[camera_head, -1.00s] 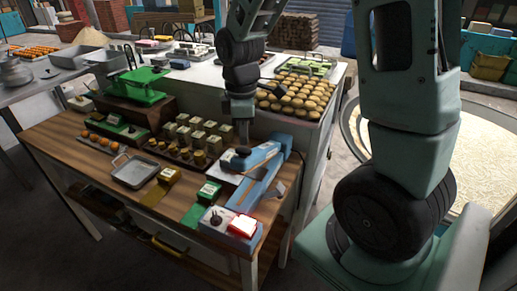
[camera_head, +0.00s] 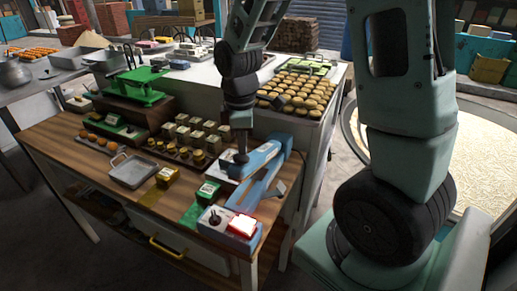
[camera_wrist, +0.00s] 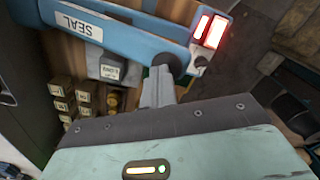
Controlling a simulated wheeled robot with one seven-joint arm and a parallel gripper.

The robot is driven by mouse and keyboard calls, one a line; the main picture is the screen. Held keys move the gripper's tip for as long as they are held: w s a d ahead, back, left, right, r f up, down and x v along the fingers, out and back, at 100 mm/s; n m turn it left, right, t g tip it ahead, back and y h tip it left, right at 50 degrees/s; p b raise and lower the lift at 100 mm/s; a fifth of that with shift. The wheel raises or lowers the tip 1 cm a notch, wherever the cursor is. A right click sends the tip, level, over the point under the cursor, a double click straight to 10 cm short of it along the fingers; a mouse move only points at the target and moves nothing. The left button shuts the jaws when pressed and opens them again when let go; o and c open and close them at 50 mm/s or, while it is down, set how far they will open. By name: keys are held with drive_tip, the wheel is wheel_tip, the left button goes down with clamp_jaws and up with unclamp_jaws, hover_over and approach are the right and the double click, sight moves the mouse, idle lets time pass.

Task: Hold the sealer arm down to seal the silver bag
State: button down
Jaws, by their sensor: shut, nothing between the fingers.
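The blue sealer (camera_head: 262,183) stands at the right end of the wooden table. Its blue arm (camera_wrist: 125,38), marked SEAL, crosses the upper part of the wrist view. My gripper (camera_head: 241,158) is shut and empty, pointing down at the arm's free end. In the wrist view, its fingertips (camera_wrist: 158,88) are at the dark knob (camera_wrist: 166,60) and seem to touch it. A grey bag with a white label (camera_wrist: 112,68), apparently the silver bag, shows beside the arm. The part of it at the sealing line is hidden.
A control box with a lit red panel (camera_head: 242,225) sits at the table's front right corner. A metal tray (camera_head: 134,171) and several small packets (camera_head: 198,136) stand to the left. Bread-like rounds (camera_head: 297,95) lie on the white counter behind.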

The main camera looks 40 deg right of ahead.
sight(237, 166)
drive_tip(key=shift+s+a+f+b, duration=0.1)
drive_tip(key=shift+a+f+b, duration=0.2)
drive_tip(key=shift+f, duration=0.2)
drive_tip(key=shift+s+a+f+b, duration=0.1)
drive_tip(key=shift+a+f+b, duration=0.15)
drive_tip(key=shift+f, duration=0.35)
drive_tip(key=shift+s+a+f+b, duration=0.15)
drive_tip(key=shift+a+f+b, duration=0.2)
drive_tip(key=shift+f+b, duration=0.35)
drive_tip(key=shift+s+a+f+b, duration=0.1)
drive_tip(key=shift+a+f+b, duration=0.25)
drive_tip(key=shift+f, duration=0.5)
drive_tip(key=shift+d, duration=0.1)
drive_tip(key=shift+s+a+f+b, duration=0.1)
drive_tip(key=shift+a+f+b, duration=0.05)
drive_tip(key=shift+f+b, duration=0.4)
drive_tip(key=shift+a+f+b, duration=0.15)
drive_tip(key=shift+f+b, duration=0.2)
drive_tip(key=shift+f, duration=0.45)
idle(1.3)
